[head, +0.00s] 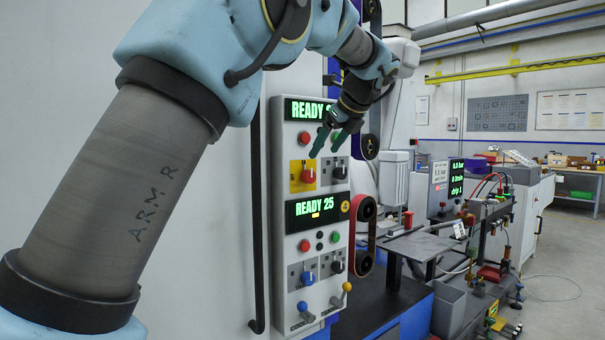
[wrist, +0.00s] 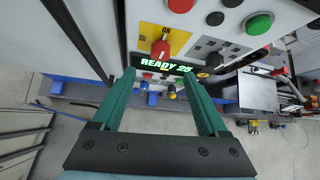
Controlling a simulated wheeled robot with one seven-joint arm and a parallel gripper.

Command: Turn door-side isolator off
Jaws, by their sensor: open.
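A red rotary knob on a yellow plate (head: 309,175) sits on the left of the grey control panel (head: 293,260), the side by the white door. In the wrist view the red knob (wrist: 160,48) lies below a dark "ON" mark. Its handle looks roughly upright there, but its exact setting is hard to read. A black knob on a grey plate (head: 340,172) is to its right, also in the wrist view (wrist: 212,60). My gripper (head: 329,147) is open and empty in front of the panel, its green fingers (wrist: 160,76) apart and not touching the knob.
Red, green and black push buttons and a lower "READY 25" display (head: 313,210) are close by. Lower knobs and small coloured levers (head: 306,312) stick out below. A black vertical door handle (head: 257,230) stands left of the panel. Belt wheels (head: 364,208) are at right.

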